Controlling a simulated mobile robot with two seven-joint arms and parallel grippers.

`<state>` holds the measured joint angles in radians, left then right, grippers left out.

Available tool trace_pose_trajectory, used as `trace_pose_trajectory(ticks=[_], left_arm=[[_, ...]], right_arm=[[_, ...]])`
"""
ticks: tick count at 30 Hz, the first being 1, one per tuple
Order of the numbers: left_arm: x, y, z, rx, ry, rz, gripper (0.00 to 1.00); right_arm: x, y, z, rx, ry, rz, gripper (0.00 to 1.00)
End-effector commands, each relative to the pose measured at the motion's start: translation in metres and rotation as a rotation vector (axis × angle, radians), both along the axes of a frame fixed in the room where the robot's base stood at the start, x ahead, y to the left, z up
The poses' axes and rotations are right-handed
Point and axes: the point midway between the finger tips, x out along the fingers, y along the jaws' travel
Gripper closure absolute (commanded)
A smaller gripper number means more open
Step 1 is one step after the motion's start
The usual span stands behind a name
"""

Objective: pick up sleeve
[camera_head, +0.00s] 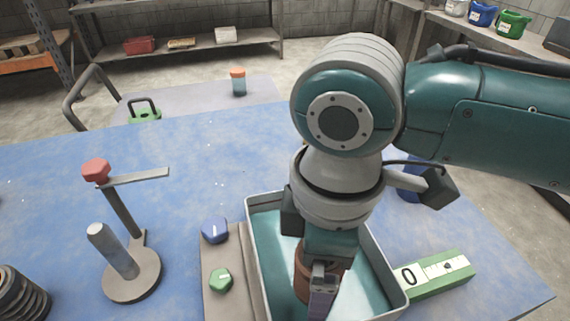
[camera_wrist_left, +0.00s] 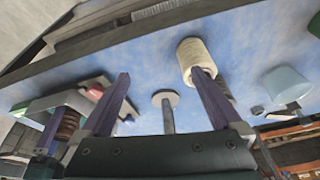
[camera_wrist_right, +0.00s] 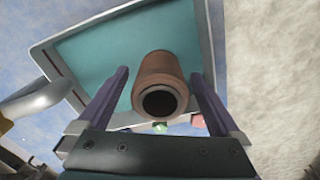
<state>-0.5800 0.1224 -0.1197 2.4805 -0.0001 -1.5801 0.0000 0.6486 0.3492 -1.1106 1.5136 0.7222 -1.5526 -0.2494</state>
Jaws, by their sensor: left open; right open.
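The sleeve (camera_wrist_right: 150,70), a brown hollow cylinder, stands in a teal-lined tray (camera_wrist_right: 90,50). In the right wrist view its dark open end faces the camera. My right gripper (camera_wrist_right: 160,76) is open, with one purple finger on each side of the sleeve; I cannot tell whether they touch it. In the head view the sleeve (camera_head: 302,277) is partly hidden behind my right gripper (camera_head: 322,298). My left gripper (camera_wrist_left: 163,78) is open and empty in the left wrist view, and is not seen in the head view.
A stand with a grey post (camera_head: 116,252) and red knob (camera_head: 96,171) is left of the tray. A board holds a blue knob (camera_head: 215,229) and green knob (camera_head: 221,279). A ribbed dark part (camera_head: 22,296) lies at lower left. A cream cylinder (camera_wrist_left: 193,50) shows in the left wrist view.

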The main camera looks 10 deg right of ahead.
Motion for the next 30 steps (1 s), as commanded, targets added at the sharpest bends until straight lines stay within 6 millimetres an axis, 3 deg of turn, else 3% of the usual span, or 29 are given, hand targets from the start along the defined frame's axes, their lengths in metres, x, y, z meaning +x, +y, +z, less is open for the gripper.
trace_pose_trajectory(ticks=[2,27,30], left_arm=[[-0.0002,-0.0008,0.0001,-0.003,0.000,0.002,0.01],[-0.0003,-0.0004,-0.0002,-0.001,0.001,0.001,0.01],[-0.0005,0.0002,-0.0001,0.000,0.001,-0.001,0.01]], right_arm=[[0.0000,0.0003,0.0004,0.001,0.000,0.000,0.00],[0.0001,0.0005,0.0009,0.001,0.000,0.000,0.95],[0.0002,0.0006,0.0011,0.002,-0.001,0.000,1.00]])
